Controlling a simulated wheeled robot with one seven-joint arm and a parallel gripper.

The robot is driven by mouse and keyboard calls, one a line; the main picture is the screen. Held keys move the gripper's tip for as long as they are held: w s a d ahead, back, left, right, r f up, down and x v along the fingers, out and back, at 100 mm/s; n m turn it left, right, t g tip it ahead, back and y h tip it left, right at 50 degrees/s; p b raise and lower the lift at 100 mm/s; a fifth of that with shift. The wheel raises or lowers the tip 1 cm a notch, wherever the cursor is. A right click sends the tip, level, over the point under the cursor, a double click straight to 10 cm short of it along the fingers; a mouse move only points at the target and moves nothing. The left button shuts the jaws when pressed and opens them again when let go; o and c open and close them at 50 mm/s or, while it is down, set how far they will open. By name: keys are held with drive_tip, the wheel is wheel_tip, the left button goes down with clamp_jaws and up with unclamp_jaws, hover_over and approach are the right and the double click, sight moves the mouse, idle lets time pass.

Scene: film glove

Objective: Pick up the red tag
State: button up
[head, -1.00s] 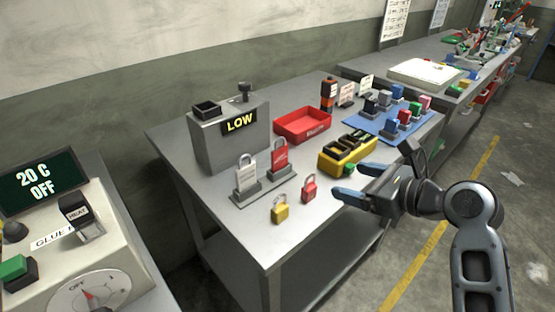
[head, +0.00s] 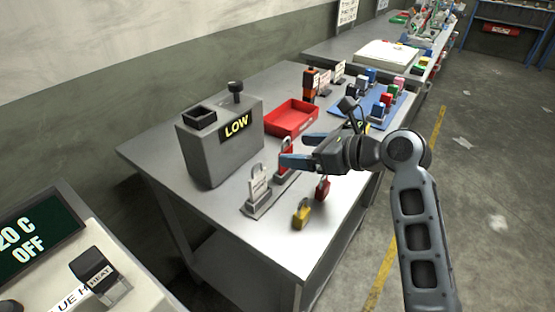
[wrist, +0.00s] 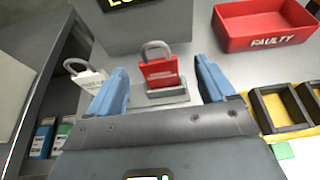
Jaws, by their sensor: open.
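The red tag (wrist: 161,70) is shaped like a padlock with a grey shackle and stands upright in a grey holder (wrist: 166,95) on the table. In the head view the red tag (head: 286,156) is partly hidden behind my gripper. My gripper (head: 291,150) is open and empty, its blue fingers pointing at the tag. In the wrist view the tag shows between and beyond the two fingertips of my gripper (wrist: 160,75), with no contact that I can make out. A white tag (head: 259,183) stands in a holder just left of it.
A grey box marked LOW (head: 218,140) stands behind the tags. A red FAULTY tray (head: 291,117) lies behind my gripper.

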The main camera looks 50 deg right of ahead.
sight(288, 149)
drive_tip(key=shift+x, duration=3.15)
drive_tip(key=shift+a, duration=0.1)
drive_tip(key=shift+c, duration=0.5)
drive_tip(key=c, duration=1)
drive_tip(key=shift+o, duration=0.2)
drive_tip(key=shift+r, duration=0.1)
